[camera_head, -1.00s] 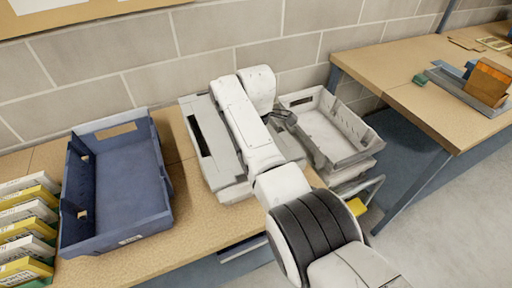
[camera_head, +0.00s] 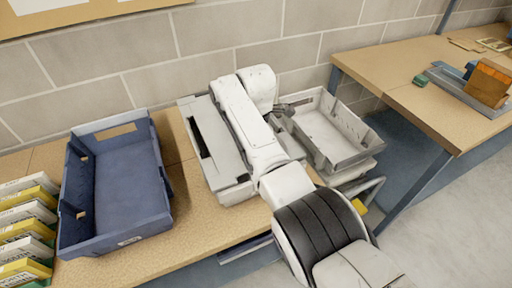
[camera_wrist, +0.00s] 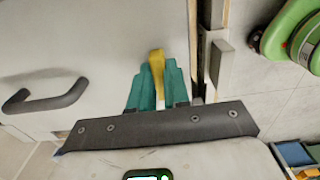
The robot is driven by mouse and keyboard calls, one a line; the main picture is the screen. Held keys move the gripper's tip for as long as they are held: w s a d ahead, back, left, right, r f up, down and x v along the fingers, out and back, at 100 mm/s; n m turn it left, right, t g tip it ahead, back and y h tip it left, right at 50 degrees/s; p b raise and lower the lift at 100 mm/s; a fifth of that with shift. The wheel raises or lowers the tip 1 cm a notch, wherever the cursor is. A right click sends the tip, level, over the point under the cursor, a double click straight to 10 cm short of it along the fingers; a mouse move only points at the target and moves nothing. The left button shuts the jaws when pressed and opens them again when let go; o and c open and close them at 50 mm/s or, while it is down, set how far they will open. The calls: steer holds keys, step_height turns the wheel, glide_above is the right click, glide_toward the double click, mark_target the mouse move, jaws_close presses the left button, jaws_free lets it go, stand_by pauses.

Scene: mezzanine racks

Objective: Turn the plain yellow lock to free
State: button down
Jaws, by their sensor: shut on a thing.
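The plain yellow lock (camera_wrist: 157,60) shows in the wrist view as a narrow upright yellow piece against a pale grey-white panel (camera_wrist: 85,35). My gripper (camera_wrist: 158,78) has its teal fingers on either side of the lock, shut on it. The lower part of the lock is hidden between the fingers. In the head view, my own arm covers the place, and neither the lock nor the fingertips can be made out.
A dark handle (camera_wrist: 45,95) is left on the panel; a grey latch block (camera_wrist: 221,65) and a green object (camera_wrist: 285,28) are right. In the head view, a blue bin (camera_head: 122,190) and a grey bin (camera_head: 335,135) flank my arm.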

steer(key=c, duration=1.1)
jaws_free()
step_height(320, 180, up, 11)
steer(key=shift+f+b, duration=0.1)
steer(key=shift+b, duration=0.55)
